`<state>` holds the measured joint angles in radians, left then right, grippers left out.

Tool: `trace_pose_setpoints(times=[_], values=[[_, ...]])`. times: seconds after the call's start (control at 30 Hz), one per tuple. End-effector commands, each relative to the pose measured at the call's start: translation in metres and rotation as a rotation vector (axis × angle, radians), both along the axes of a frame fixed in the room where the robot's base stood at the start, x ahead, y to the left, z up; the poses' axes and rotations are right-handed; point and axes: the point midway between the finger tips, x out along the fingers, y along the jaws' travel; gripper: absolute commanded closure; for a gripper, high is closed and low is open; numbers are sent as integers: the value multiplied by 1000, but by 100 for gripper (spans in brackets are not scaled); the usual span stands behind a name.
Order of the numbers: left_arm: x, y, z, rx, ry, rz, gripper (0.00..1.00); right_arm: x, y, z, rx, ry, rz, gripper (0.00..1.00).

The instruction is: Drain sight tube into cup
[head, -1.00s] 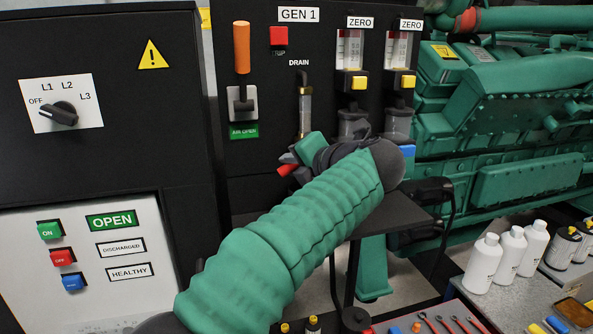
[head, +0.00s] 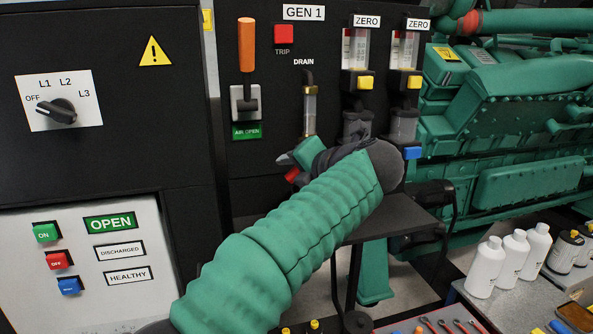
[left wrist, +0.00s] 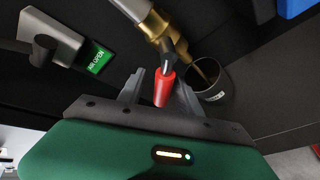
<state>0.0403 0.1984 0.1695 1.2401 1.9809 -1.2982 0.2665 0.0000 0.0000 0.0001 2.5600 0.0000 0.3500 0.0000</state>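The clear sight tube (head: 310,108) hangs upright under the DRAIN label on the GEN 1 panel. Its lower end is hidden behind my left gripper (head: 298,167) in the head view. In the left wrist view, a brass drain valve (left wrist: 156,26) with a red-tipped lever (left wrist: 163,90) sits below the tube. The lever's red end lies between the spread fingers of my left gripper (left wrist: 160,85), with a gap visible on the left. A dark cup (left wrist: 216,96) stands to the right, under the brass spout. My right gripper is not in view.
An orange lever (head: 246,45) and AIR OPEN tag (head: 247,131) are left of the tube. Two ZERO gauges with yellow buttons (head: 366,83) are right of it. A dark shelf (head: 405,215) projects below. White bottles (head: 485,268) and tools stand at lower right.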

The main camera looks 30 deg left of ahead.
Motion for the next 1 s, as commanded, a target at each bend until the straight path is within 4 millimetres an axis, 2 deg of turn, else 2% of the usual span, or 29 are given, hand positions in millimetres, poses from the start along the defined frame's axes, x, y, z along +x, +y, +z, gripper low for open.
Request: trace_pose_setpoints(times=[0.17, 0.27, 0.37, 0.53, 0.7, 0.83, 1.0], values=[[-1, -3, 3, 1, -4, -3, 59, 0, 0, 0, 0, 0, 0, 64], [-4, -13, 6, 1, -7, -5, 59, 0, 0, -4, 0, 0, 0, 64], [-13, -30, 12, 0, -7, -8, 59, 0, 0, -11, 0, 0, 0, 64], [-35, -71, 31, -3, -7, -9, 59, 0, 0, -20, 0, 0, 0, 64], [-54, -109, 49, -4, -2, -6, 59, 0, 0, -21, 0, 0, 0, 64], [-64, -126, 58, -4, 0, -5, 59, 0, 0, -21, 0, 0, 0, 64], [-69, -133, 62, -3, 1, -2, 59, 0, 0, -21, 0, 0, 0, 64]])
